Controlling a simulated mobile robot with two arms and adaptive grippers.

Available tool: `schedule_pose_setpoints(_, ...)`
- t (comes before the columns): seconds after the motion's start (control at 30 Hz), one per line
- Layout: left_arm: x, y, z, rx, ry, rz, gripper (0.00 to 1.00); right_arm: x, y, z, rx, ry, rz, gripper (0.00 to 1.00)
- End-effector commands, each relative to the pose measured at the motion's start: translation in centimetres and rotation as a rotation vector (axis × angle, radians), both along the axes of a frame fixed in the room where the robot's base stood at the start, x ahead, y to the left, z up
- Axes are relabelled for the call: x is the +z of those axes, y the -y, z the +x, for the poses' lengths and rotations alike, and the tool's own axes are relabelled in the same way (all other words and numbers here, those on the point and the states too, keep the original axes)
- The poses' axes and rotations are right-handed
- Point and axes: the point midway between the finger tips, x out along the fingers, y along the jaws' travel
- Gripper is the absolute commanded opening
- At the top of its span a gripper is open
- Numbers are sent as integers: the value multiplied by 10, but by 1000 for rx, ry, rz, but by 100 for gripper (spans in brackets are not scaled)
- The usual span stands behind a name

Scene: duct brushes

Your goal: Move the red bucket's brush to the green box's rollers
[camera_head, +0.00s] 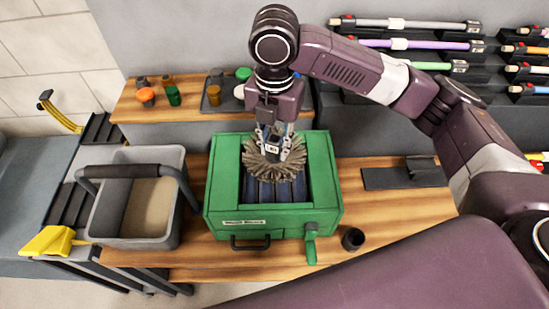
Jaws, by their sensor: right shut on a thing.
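The green box (222,180) stands on the wooden bench with its top open, a small label on its front, and dark ridged rollers (272,192) inside. My right gripper (273,148) points down over the rear half of the box and is shut on the brush. The brush (262,170) is round with grey-brown bristles and sits over the rear part of the rollers, which it hides. I cannot tell whether its bristles touch the rollers. No red bucket shows; a grey bucket (100,215) with sand-coloured contents stands left of the box. My left gripper is not in view.
A wooden shelf (190,106) behind the box holds several small jars. A dark cup (352,239) and a dark flat plate (400,177) lie to the right on the bench. A yellow scoop (47,241) is at the left. Several rods hang on the back-right rack.

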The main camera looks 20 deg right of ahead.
Motion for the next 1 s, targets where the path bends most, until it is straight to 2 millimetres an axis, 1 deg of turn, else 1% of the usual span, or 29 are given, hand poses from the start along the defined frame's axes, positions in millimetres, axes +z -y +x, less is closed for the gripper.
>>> schedule_pose_setpoints(0.03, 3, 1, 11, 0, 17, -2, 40, -6, 0, -1, 1, -2, 0, 0)
schedule_pose_setpoints(0.07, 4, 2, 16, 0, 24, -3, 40, -9, 0, 0, 0, -1, 1, 0)
schedule_pose_setpoints(0.1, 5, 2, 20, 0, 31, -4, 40, -13, 0, 0, 0, -1, 1, 0)
schedule_pose_setpoints(0.17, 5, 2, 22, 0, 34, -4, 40, -16, 0, 0, 0, -1, 1, 0)
schedule_pose_setpoints(0.27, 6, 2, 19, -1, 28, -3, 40, -23, 0, 0, 0, -1, 1, 0)
schedule_pose_setpoints(0.5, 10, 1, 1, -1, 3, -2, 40, -56, 0, 0, -1, -1, 0, 0)
schedule_pose_setpoints(0.87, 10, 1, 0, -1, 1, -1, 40, -62, 0, 0, 0, 0, 1, 0)
schedule_pose_setpoints(0.9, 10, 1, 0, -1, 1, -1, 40, -62, 0, 0, 0, 0, 1, 26)
schedule_pose_setpoints(1.0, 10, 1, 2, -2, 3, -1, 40, -62, 0, 0, 0, 1, 1, 37)
